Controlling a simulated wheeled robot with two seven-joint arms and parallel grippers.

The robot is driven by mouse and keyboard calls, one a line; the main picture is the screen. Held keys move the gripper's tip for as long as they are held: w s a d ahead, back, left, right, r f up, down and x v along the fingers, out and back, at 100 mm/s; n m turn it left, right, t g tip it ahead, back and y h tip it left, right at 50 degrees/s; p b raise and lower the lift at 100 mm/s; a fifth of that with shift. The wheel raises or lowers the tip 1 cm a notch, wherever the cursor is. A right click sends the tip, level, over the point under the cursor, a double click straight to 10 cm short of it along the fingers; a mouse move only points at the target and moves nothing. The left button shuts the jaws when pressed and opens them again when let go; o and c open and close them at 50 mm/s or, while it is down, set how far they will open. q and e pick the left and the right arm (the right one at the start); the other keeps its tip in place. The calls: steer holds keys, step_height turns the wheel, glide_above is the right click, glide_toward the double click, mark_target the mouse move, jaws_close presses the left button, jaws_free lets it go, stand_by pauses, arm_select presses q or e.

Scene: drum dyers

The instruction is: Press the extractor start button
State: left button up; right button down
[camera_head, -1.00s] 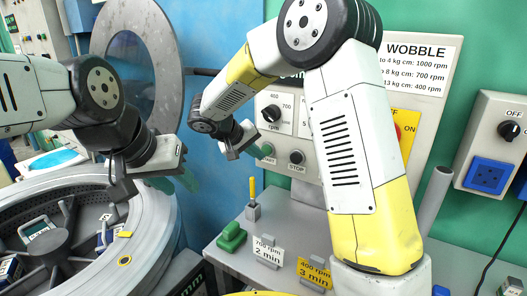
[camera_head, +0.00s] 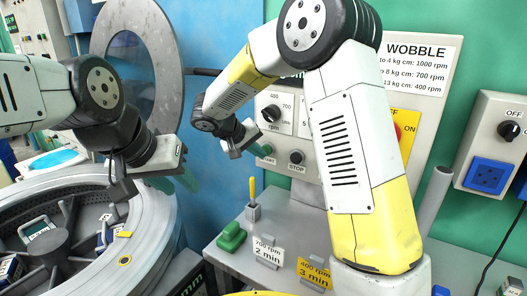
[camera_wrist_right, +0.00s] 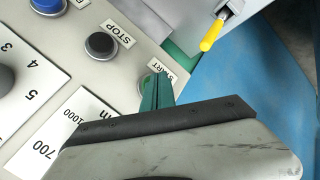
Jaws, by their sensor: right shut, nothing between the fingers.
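The extractor start button (camera_wrist_right: 142,86) sits beside its START label on the pale control panel, partly hidden behind my green fingers in the right wrist view. It also shows in the head view (camera_head: 267,149), just right of my right fingertips. My right gripper (camera_wrist_right: 157,80) is shut and empty, its tips at the button; I cannot tell whether they touch it. The right gripper shows small in the head view (camera_head: 259,152). My left gripper (camera_head: 174,182) is open and empty above the drum rim.
The dark stop button (camera_wrist_right: 100,45) is next to the start button. A black speed knob (camera_head: 271,113) is above. A yellow-tipped lever (camera_head: 252,189) stands below on the grey shelf, near a green block (camera_head: 231,237) and two signs. The open drum (camera_head: 150,235) is at left.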

steer(key=shift+w+d, duration=0.25)
steer(key=shift+w, duration=0.1)
stand_by(0.3)
steer(key=shift+s+a, duration=0.1)
steer(key=shift+s, duration=0.05)
steer(key=shift+s+a, duration=0.4)
steer(key=shift+s, duration=0.2)
steer(key=s+a, duration=0.2)
steer(key=s, duration=0.2)
steer(key=shift+s+a, duration=0.1)
steer(key=shift+a, duration=0.3)
stand_by(0.6)
